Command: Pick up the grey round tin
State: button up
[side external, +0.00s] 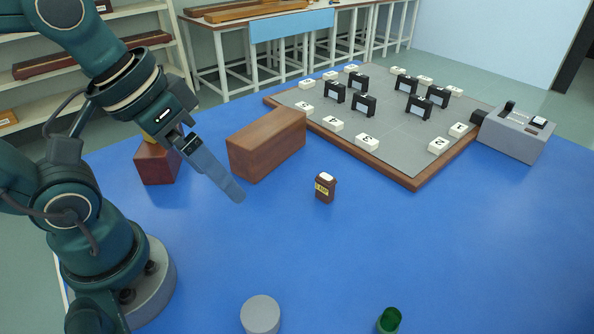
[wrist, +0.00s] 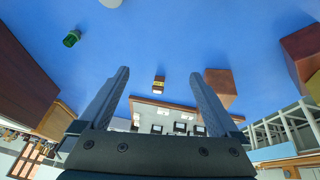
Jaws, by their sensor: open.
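The grey round tin (side external: 260,314) stands on the blue table at the front edge of the side view, its lower part cut off by the frame. In the wrist view a pale round piece of it (wrist: 111,3) shows at the top edge, mostly out of frame. My gripper (side external: 238,197) is in the air over the table, behind and left of the tin in the side view, well apart from it. In the wrist view my gripper (wrist: 160,73) has its two fingers spread wide with nothing between them.
A green cup (side external: 389,320) stands right of the tin. A brown bottle (side external: 325,187), a long wooden block (side external: 266,144) and a red-brown box (side external: 157,163) stand farther back. A grey board (side external: 395,125) with black holders and a grey instrument (side external: 515,135) fill the rear. The middle front is clear.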

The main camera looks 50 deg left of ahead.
jog(key=w+d+f+n+g+h, duration=0.1)
jog(key=d+f+n+g+h, duration=0.1)
jog(key=d+g, duration=0.25)
jog(key=n+g+h, duration=0.4)
jog(key=g+h, duration=0.1)
jog(key=g, duration=0.2)
send_over(263, 297)
jog(key=w+a, duration=0.2)
jog(key=w, duration=0.2)
jog(key=f, duration=0.7)
jog(key=shift+s+a+f, duration=0.1)
jog(key=shift+s+a, duration=0.05)
jog(key=shift+s, duration=0.05)
jog(key=f, duration=0.1)
jog(key=s+f+n+g+h, duration=0.1)
jog(key=f, duration=0.1)
jog(key=f+n+g, duration=0.1)
jog(key=f, duration=0.1)
jog(key=shift+s+d+h, duration=0.3)
jog(key=shift+d, duration=0.05)
jog(key=shift+s+d+f+n+g, duration=0.1)
jog(key=shift+s+f+n+g, duration=0.2)
jog(key=shift+s, duration=0.1)
jog(key=shift+x, duration=2.35)
jog(key=c, duration=1.4)
jog(key=shift+c, duration=0.2)
